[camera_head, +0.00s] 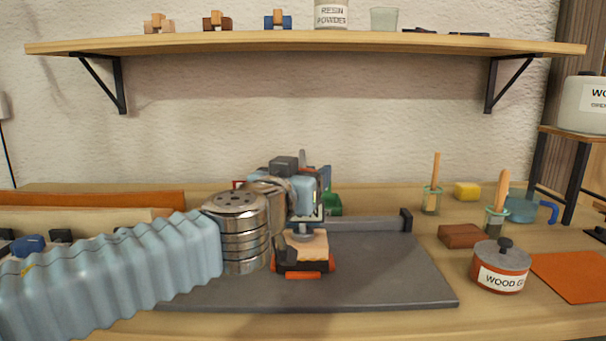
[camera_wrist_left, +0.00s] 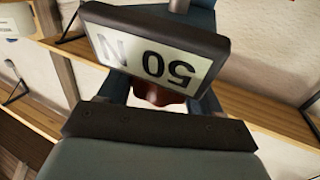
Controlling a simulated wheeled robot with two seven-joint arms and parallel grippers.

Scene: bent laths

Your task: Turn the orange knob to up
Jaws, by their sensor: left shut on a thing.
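My left gripper (camera_head: 305,193) is beyond my silver wrist at the middle of the bench in the head view. In the left wrist view its two blue fingers (camera_wrist_left: 158,100) are shut on a reddish-brown, shaded thing, which I take for the orange knob (camera_wrist_left: 150,95). Only a small part of the knob shows between the fingers and below a dark-framed plate (camera_wrist_left: 145,52) marked "50 N", seen upside down. Which way the knob points cannot be told. My wrist and gripper hide the knob in the head view. My right gripper is not in view.
A black device with orange parts (camera_head: 303,274) stands on the grey board (camera_head: 390,280), below the gripper. A wood glue pot (camera_head: 501,268), a brown block (camera_head: 462,236) and brush jars stand to the right. A wall shelf (camera_head: 200,44) hangs above. The board's right side is clear.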

